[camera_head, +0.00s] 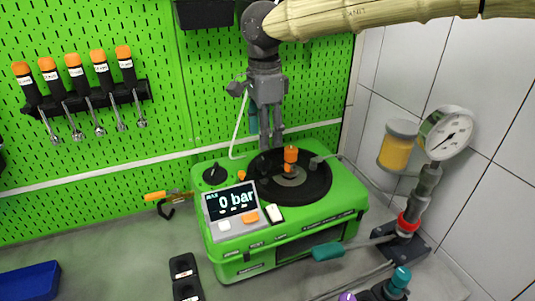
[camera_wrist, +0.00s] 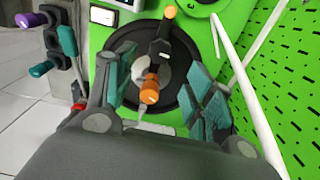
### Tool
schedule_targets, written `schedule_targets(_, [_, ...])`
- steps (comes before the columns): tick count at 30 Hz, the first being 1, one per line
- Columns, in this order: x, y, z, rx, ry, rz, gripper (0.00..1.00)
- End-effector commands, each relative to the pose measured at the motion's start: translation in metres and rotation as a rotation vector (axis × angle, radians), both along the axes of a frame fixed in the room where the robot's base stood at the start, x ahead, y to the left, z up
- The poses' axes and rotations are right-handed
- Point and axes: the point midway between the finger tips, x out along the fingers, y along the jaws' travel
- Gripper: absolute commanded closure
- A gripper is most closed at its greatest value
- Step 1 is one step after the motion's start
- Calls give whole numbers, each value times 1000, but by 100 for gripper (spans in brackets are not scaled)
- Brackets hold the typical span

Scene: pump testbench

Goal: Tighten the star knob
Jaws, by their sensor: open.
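An orange knob (camera_head: 290,156) stands upright at the middle of a round black disc (camera_head: 318,183) on top of the green pump unit (camera_head: 345,196). I take it for the star knob, but its star shape cannot be made out. In the wrist view the orange knob (camera_wrist: 150,88) shows between my two teal-padded fingers, with a black bar beside it. My gripper (camera_head: 270,146) points down over the disc, open and empty. In the head view its fingertips are just left of and behind the knob. I see no clear contact.
A pressure gauge (camera_head: 446,133) on a stand is at the right. A green pegboard (camera_head: 90,180) holds several orange-handled tools behind. A white hose (camera_wrist: 250,85) runs close to my gripper.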

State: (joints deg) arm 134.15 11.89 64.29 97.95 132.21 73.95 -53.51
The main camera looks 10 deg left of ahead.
Motion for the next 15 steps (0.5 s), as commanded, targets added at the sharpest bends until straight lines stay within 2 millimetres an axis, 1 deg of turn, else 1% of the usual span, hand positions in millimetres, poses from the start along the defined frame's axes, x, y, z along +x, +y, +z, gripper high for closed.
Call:
schedule_targets(9, [7, 0, -55, -2, 7, 1, 46])
schedule_targets(15, [7, -2, -74, -2, 6, -2, 46])
